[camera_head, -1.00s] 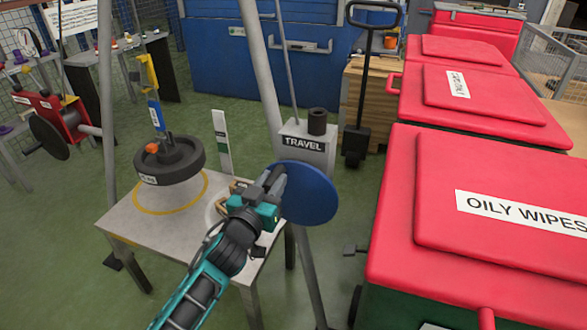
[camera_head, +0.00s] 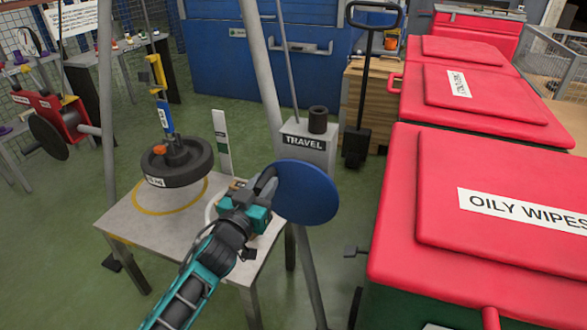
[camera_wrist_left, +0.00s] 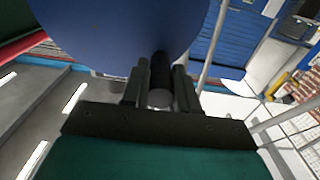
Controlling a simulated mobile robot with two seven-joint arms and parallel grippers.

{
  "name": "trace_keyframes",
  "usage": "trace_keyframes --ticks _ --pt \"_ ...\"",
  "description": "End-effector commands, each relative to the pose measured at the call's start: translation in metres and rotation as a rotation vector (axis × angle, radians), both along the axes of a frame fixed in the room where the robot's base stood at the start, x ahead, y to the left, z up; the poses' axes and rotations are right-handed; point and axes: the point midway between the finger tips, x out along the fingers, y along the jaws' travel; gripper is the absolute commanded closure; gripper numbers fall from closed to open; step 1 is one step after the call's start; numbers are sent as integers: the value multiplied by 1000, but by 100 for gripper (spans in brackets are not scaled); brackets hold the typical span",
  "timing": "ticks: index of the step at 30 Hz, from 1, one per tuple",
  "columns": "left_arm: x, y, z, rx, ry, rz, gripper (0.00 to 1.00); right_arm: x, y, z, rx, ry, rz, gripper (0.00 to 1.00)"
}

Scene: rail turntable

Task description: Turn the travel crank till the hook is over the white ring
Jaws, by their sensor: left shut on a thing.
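The blue crank disc (camera_head: 308,193) stands below the grey box marked TRAVEL (camera_head: 305,143). My left gripper (camera_head: 265,184) is shut on the crank's dark handle, on the disc's left side; the left wrist view also shows the handle (camera_wrist_left: 161,75) between the fingers. The weight is above the table, over the back part of a yellow ring (camera_head: 143,211). The white ring (camera_head: 209,213) lies to the right, mostly hidden behind my gripper. My right gripper is out of view.
The grey table (camera_head: 122,220) carries both rings. Slanted grey frame legs (camera_head: 262,85) rise beside the table and crank. Red-lidded bins (camera_head: 395,235) stand close on the right. A red unit with a dark disc (camera_head: 48,136) is at the left.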

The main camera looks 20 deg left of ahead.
Motion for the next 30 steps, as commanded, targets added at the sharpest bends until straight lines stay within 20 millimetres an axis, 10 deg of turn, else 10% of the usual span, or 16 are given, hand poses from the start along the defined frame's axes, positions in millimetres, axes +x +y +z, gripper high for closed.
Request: trace_keyframes --ticks 30 --pt "-1 20 -34 9 20 15 100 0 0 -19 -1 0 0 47"
